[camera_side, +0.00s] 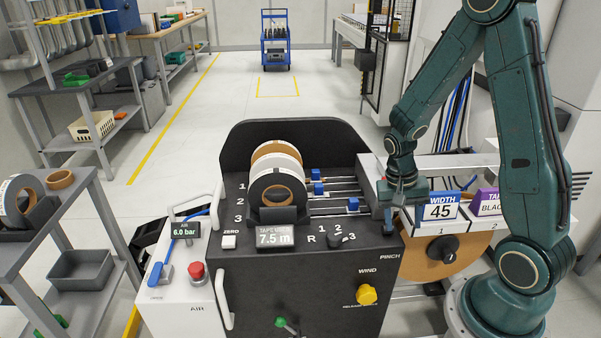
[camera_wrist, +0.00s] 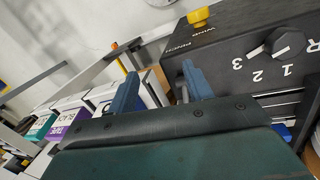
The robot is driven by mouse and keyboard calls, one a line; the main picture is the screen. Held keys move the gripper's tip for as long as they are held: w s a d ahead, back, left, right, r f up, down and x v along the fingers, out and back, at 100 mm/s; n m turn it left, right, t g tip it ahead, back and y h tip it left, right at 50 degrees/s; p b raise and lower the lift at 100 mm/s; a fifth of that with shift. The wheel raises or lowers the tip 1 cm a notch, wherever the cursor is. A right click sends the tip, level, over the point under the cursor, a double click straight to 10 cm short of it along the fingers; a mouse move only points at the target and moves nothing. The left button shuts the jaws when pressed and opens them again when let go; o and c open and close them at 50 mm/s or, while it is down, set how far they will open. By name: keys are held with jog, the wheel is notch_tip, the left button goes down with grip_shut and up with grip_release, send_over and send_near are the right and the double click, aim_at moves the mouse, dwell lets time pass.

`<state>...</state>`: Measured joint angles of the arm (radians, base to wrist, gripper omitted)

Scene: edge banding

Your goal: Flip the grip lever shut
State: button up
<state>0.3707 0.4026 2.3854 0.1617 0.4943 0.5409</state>
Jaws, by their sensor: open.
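No label that I can read marks the grip lever. A blue lever handle (camera_side: 155,275) stands tilted on the white air box at the left, with a small unreadable label below it. A short lever with a green knob (camera_side: 281,321) is on the black machine's lower front. My gripper (camera_side: 402,212) is at the machine's right edge near the PINCH label, far from both levers. In the wrist view my gripper (camera_wrist: 158,80) shows two blue fingers spread apart with nothing between them. A thin yellow-orange stick-like thing (camera_wrist: 118,56) shows behind the left finger; I cannot tell what it is.
The black machine (camera_side: 320,275) carries tape rolls (camera_side: 277,180), a selector knob (camera_side: 335,241) and a yellow WIND knob (camera_side: 367,294). A red button (camera_side: 196,271) is beside the blue handle.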

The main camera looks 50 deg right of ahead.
jog(key=s+a+v, duration=0.1)
jog(key=v, duration=1.3)
jog(key=s+a+r+n+t, duration=0.7)
jog(key=a+r+n, duration=0.2)
jog(key=a+n, duration=0.1)
jog(key=shift+a+r+y, duration=0.2)
jog(key=shift+r+y, duration=0.05)
jog(key=shift+y, duration=0.05)
dwell(0.9)
dwell(0.3)
jog(key=shift+s+a+r+n+t, duration=0.25)
jog(key=shift+s+a+n+t, duration=0.15)
jog(key=shift+s+a+n, duration=0.15)
dwell(0.9)
